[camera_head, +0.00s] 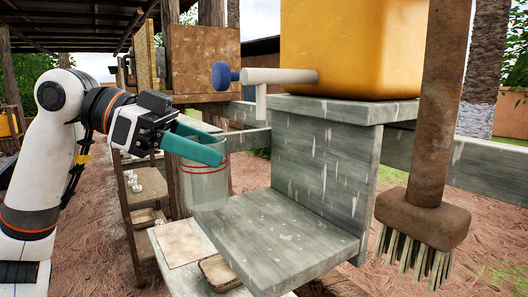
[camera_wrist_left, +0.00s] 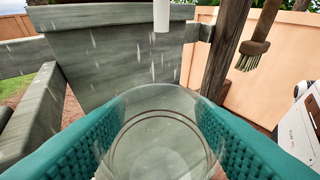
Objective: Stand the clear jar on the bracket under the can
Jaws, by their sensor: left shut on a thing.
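The clear jar (camera_head: 208,188), with red rings near its rim, is upright between the teal fingers of my left gripper (camera_head: 212,147). In the left wrist view the jar (camera_wrist_left: 160,140) sits between both ribbed pads. It is at the left rear edge of the grey wooden bracket's low shelf (camera_head: 285,240); I cannot tell whether its base touches it. The yellow can (camera_head: 350,45) stands on the bracket's upper ledge (camera_head: 340,110). My right gripper is not in view.
A brown brush (camera_head: 423,220) hangs at the right, close to the bracket. Grey rails (camera_head: 240,138) run behind. A lower shelf with a pale tile (camera_head: 182,243) and a small brown dish (camera_head: 219,272) lies below left. The bracket's low shelf is bare.

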